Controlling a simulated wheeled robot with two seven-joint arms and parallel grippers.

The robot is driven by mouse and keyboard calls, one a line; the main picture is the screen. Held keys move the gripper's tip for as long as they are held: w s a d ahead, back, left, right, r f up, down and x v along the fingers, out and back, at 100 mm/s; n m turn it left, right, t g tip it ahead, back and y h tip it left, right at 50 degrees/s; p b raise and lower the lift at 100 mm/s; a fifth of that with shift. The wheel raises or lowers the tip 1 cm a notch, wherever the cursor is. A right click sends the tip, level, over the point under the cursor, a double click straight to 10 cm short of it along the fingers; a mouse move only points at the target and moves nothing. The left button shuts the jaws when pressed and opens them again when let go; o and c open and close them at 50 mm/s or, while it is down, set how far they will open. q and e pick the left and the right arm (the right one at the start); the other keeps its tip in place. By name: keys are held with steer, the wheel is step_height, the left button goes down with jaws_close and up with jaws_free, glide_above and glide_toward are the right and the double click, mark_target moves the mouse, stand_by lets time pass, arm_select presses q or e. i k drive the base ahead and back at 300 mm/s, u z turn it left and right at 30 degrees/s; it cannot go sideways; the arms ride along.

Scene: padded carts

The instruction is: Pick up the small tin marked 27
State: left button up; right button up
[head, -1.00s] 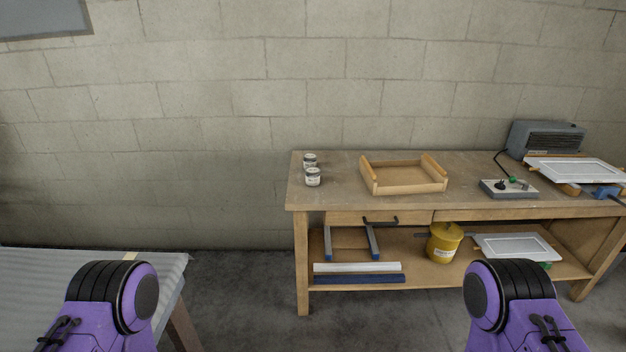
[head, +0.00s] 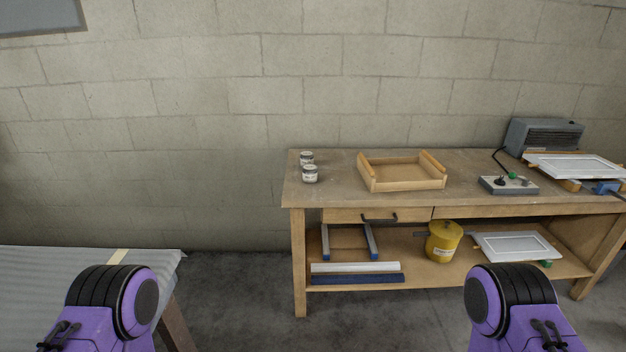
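Two small tins with pale labels and dark lids stand near the left end of the wooden workbench (head: 340,200). The front tin (head: 310,174) stands just ahead of the back tin (head: 306,158) and partly overlaps it in the head view. The labels are too small to read, so I cannot tell which is marked 27. My two purple arms show at the bottom left and bottom right, well short of the bench. Neither gripper is in view.
A wooden tray (head: 402,184) sits right of the tins. A control box (head: 508,186), a grey heater (head: 544,137) and a white panel (head: 575,166) are further right. A yellow bucket (head: 443,243) is on the lower shelf. A padded cart (head: 60,285) stands at left. Floor between is clear.

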mark_target(309, 171)
steer(key=z, duration=0.5)
steer(key=i, duration=1.95)
steer(key=u, duration=0.35)
